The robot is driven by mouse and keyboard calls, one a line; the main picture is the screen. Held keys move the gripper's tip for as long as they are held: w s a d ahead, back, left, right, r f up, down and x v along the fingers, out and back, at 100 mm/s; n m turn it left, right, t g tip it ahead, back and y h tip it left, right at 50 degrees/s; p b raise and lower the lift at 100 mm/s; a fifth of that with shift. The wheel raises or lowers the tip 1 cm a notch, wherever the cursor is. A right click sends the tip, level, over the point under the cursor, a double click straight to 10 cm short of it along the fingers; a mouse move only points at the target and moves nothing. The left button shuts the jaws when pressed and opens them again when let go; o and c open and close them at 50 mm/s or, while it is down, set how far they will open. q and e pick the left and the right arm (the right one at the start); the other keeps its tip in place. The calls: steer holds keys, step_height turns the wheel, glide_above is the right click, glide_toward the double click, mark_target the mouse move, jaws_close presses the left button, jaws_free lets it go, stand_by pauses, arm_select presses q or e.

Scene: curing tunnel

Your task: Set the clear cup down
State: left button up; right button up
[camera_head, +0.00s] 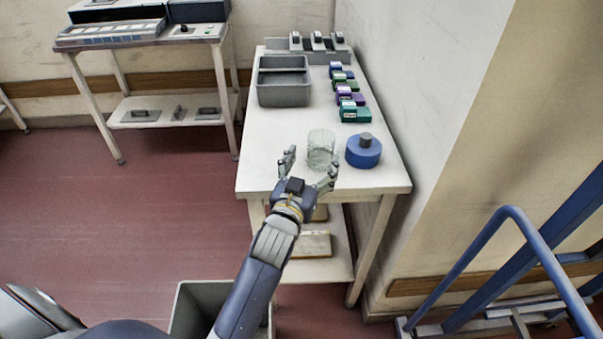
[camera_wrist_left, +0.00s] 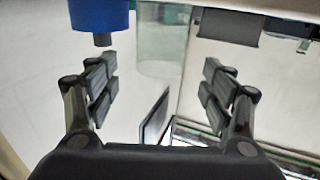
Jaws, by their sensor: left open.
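The clear cup (camera_head: 321,147) stands upright on the white table (camera_head: 262,172), near its front edge. It is see-through and also shows in the left wrist view (camera_wrist_left: 162,45), beyond the fingertips and roughly between them. My left gripper (camera_head: 309,168) is open, with its fingers spread at the front side of the cup. In the left wrist view the space between the fingers (camera_wrist_left: 160,85) is empty. I cannot tell whether a finger touches the cup. My right gripper is not in view.
A grey divided bin (camera_head: 284,95) and several coloured boxes (camera_head: 351,99) stand farther back. A wall borders the table's right side. A blue rail (camera_head: 530,232) stands at lower right.

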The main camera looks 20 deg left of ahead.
arm_select(q)
steer(key=shift+s+d, duration=0.1)
steer(key=shift+s, duration=2)
